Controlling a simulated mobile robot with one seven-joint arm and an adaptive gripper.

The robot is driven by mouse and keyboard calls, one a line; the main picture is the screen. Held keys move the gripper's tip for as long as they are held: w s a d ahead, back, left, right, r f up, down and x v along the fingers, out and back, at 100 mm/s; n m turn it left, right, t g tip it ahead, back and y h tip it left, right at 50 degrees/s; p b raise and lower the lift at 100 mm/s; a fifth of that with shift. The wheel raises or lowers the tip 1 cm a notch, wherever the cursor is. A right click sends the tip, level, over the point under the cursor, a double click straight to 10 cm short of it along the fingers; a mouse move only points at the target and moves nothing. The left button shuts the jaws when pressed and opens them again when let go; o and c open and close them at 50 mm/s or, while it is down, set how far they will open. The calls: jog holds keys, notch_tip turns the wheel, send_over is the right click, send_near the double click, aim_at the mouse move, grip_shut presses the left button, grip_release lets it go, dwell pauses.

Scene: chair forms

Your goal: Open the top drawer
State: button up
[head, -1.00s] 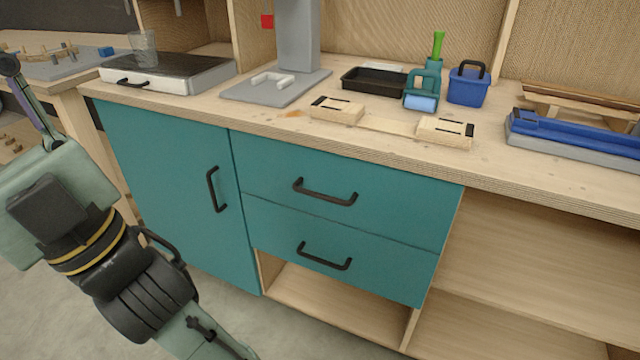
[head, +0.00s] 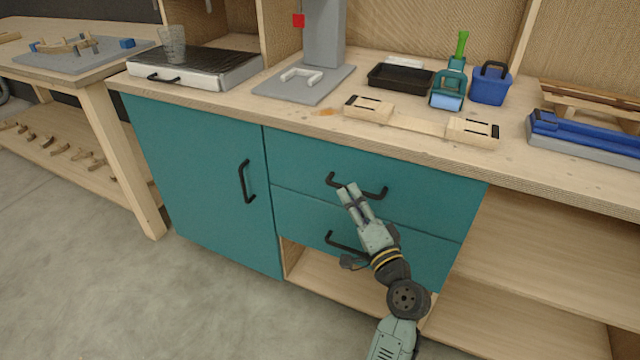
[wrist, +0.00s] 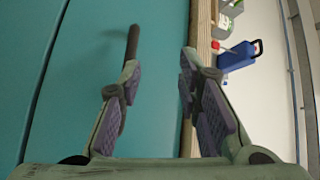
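The top drawer (head: 430,203) is a teal front under the worktop and is closed. Its black bar handle (head: 375,195) runs across its middle. My gripper (head: 348,188) is in front of this drawer, with its fingertips over the left part of the handle in the head view. In the wrist view my gripper (wrist: 158,66) is open with a wide gap and nothing held between its pads. A dark handle bar (wrist: 132,42) shows there by the left fingertip, not clearly between the fingers. Whether they touch, I cannot tell.
The lower drawer (head: 405,250) is closed, its handle (head: 340,243) partly beside my gripper. A teal cupboard door (head: 195,190) is left. The worktop edge (head: 300,128) overhangs above, with wooden blocks (head: 370,108) near it. The floor (head: 130,290) in front is clear.

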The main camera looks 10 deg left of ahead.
jog(key=s+d+f+m, duration=0.2)
jog(key=d+f+m, duration=0.1)
jog(key=d+f, duration=0.1)
jog(key=shift+n, duration=0.3)
jog(key=p+x, duration=0.3)
jog(key=x, duration=0.7)
jog(key=shift+w+a, duration=0.15)
jog(key=shift+c, duration=0.2)
grip_shut()
